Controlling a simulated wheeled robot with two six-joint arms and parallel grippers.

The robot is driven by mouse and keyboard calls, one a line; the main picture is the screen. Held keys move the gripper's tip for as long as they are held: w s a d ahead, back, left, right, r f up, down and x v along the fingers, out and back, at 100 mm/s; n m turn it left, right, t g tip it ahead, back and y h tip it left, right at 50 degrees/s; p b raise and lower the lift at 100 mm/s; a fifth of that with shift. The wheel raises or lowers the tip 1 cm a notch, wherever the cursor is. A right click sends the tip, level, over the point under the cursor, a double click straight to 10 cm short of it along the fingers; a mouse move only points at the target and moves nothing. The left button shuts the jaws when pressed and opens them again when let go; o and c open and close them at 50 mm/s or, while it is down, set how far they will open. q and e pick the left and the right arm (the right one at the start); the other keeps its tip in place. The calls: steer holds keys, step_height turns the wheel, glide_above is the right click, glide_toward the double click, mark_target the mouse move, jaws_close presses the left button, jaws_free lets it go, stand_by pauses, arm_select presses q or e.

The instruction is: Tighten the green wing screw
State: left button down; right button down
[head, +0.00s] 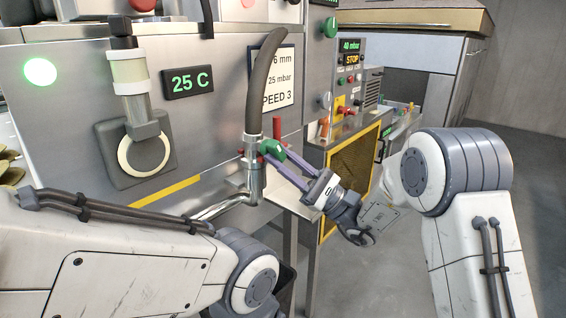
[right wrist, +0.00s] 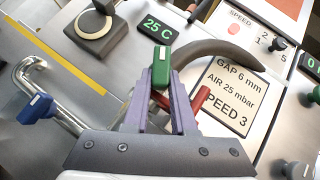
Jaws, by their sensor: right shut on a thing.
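The green wing screw (head: 272,148) sits on the fitting (head: 254,180) at the lower end of the dark curved hose (head: 262,85) in the head view. It also shows upright between my fingertips in the right wrist view (right wrist: 162,62). My right gripper (head: 275,157) reaches in from the right, its purple fingers (right wrist: 162,92) shut on the wing screw. The fingers hide the screw's lower part and its thread, so how far it is screwed in cannot be told. My left arm crosses the lower left of the head view; its gripper is not visible.
A bent metal pipe (head: 222,206) runs to the fitting. A blue-handled valve (right wrist: 36,107) is on the pipe in the right wrist view. A red lever (head: 277,128) stands close to the screw. A control panel (head: 350,80) stands behind; grey floor is open at right.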

steer(key=shift+a+f+m+t+b, duration=0.1)
steer(key=shift+f+m+t+b, duration=0.1)
steer(key=shift+m+t, duration=0.3)
steer(key=shift+f+m+t+b, duration=0.1)
steer(key=shift+m+t+b, duration=0.1)
steer(key=shift+m+t, duration=0.6)
steer(key=shift+m, duration=0.2)
steer(key=shift+r, duration=0.1)
steer(key=c, duration=0.7)
jaws_free()
steer(key=shift+b+v, duration=5.25)
steer(key=shift+b, duration=1.25)
steer(key=shift+r, duration=0.1)
